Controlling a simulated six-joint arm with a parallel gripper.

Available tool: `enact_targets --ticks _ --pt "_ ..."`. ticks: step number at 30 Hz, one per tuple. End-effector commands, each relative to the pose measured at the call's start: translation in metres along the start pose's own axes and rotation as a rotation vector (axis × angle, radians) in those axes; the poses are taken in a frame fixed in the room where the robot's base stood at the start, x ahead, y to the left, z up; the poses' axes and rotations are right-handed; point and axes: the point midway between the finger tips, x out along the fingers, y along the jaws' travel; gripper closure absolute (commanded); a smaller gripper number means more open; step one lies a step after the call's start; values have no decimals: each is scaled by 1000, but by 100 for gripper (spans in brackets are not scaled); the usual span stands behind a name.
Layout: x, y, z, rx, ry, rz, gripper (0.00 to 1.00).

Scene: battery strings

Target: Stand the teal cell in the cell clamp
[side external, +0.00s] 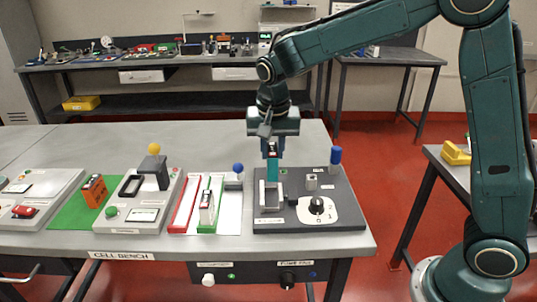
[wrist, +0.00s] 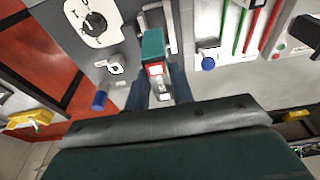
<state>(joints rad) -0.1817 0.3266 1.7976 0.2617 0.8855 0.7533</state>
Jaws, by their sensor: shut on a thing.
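The teal cell (side external: 272,170) hangs upright in my gripper (side external: 272,152), whose fingers are shut on its upper part. It also shows in the wrist view (wrist: 153,44), with a red-and-white patch on the end nearest the camera. The cell clamp (side external: 270,197), with light grey upright jaws, stands on the dark panel directly below the cell in the side view. In the wrist view, a pale jaw of the clamp (wrist: 170,28) shows beside the cell. The cell's lower end is at about the height of the jaw tops; I cannot tell whether it is between them.
To the left are a tray with red and green strips (side external: 186,205), an orange cell (side external: 95,191) and a black-headed device (side external: 154,170).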

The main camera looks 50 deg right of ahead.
Motion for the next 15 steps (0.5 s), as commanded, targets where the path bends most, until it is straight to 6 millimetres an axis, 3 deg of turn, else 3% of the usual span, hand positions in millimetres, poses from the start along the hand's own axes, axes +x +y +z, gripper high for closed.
enact_targets --ticks 15 --pt "29 0 6 0 0 1 99"
